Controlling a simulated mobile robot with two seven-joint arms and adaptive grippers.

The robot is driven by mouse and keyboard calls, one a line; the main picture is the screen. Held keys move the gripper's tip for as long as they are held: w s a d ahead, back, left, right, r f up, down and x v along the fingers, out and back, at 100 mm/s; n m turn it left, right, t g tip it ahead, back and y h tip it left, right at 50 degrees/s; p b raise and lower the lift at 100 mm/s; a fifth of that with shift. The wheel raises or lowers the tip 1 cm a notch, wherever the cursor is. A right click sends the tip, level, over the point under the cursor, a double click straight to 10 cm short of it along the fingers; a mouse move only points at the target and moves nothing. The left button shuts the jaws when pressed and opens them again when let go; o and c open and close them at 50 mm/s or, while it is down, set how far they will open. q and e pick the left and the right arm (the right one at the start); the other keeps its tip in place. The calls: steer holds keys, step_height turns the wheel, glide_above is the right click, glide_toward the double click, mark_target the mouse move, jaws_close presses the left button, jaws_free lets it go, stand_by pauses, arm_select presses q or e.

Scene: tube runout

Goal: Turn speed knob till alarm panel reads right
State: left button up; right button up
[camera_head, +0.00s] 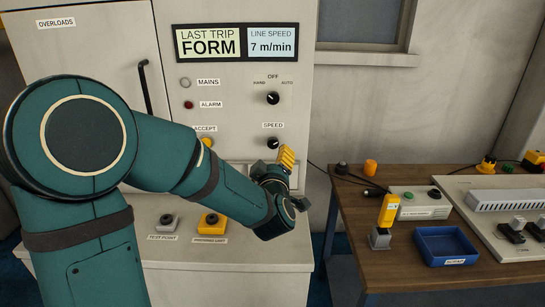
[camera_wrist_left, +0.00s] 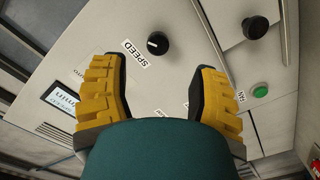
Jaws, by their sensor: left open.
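The black speed knob (camera_head: 273,143) is on the white cabinet front, beside its SPEED label. It also shows in the left wrist view (camera_wrist_left: 158,43), just beyond the open fingertips and apart from them. The display panel (camera_head: 237,42) reads LAST TRIP FORM and LINE SPEED 7 m/min. The alarm lamp (camera_head: 188,105) is dark red. My left gripper (camera_head: 277,162) is close below the knob, with yellow fingers. In the left wrist view the gripper (camera_wrist_left: 157,72) is open and empty, its fingers either side of the knob's line. My right gripper is not in view.
A HAND/OFF/AUTO selector (camera_head: 273,98) sits above the speed knob. Another black knob (camera_wrist_left: 256,27) and a green button (camera_wrist_left: 260,91) are near the right finger in the wrist view. A wooden table (camera_head: 345,215) with a blue tray (camera_head: 445,246) stands right.

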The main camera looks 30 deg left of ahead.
mark_target(273, 144)
arm_select(q)
steer(key=x, duration=0.2)
steer(key=p+x, duration=0.1)
steer(key=x, duration=0.2)
steer(key=p+x, duration=0.1)
steer(key=x, duration=0.2)
steer(key=shift+a+r, duration=0.2)
steer(key=shift+r, duration=0.2)
steer(key=shift+w+b, duration=0.15)
steer(key=shift+b, duration=0.2)
steer(key=shift+o, duration=0.2)
steer(key=c, duration=1)
